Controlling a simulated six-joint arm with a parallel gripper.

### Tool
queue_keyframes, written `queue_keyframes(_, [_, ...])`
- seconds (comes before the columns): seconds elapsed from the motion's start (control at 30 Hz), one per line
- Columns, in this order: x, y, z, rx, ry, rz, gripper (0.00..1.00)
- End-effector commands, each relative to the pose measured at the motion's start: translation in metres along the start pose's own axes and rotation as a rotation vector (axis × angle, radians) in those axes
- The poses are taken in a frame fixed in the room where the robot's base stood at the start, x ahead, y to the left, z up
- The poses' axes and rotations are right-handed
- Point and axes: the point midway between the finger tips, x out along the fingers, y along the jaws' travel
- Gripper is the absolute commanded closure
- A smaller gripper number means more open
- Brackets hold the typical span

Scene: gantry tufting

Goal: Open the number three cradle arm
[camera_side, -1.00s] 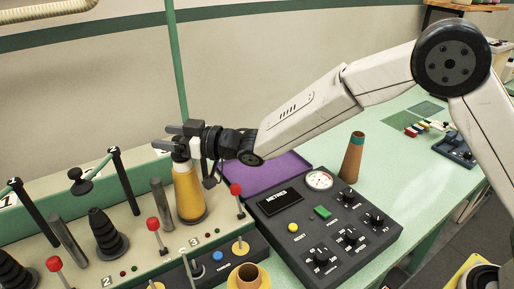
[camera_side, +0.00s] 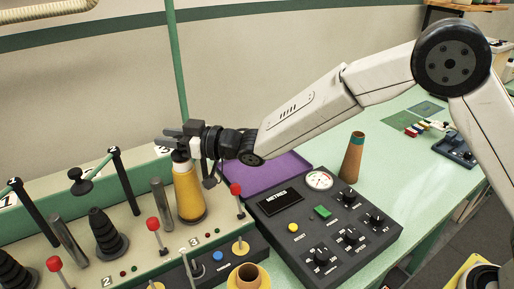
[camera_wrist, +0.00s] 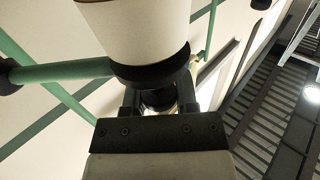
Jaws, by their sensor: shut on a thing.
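My gripper (camera_side: 178,138) is at the number three station in the side view, just above a yellow cone (camera_side: 188,196) with a pale tip. Its jaws are shut on a dark part of the number three cradle arm, as far as I can tell; the jaws hide most of it. In the wrist view the fingers of my gripper (camera_wrist: 160,92) sit on either side of a dark round piece (camera_wrist: 157,100). A green rod with a black end (camera_wrist: 60,71) runs towards it from the left. A large pale rounded body (camera_wrist: 140,30) covers the top of that view.
Station two has a black post (camera_side: 125,182) and a black cone (camera_side: 104,232). Red-tipped levers (camera_side: 153,224) stand along the front. A dark control box (camera_side: 320,225), a purple tray (camera_side: 268,172) and an empty brown cone (camera_side: 352,158) are to the right.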

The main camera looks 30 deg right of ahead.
Motion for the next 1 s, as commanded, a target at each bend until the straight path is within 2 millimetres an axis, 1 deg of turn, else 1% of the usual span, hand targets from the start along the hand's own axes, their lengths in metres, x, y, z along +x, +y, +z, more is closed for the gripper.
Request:
queue_keyframes(0.67, [0.0002, 0.0000, -0.0002, 0.000, 0.001, 0.002, 1.00])
queue_keyframes(1.0, [0.0094, 0.0018, -0.0012, -0.002, 0.006, 0.079, 1.00])
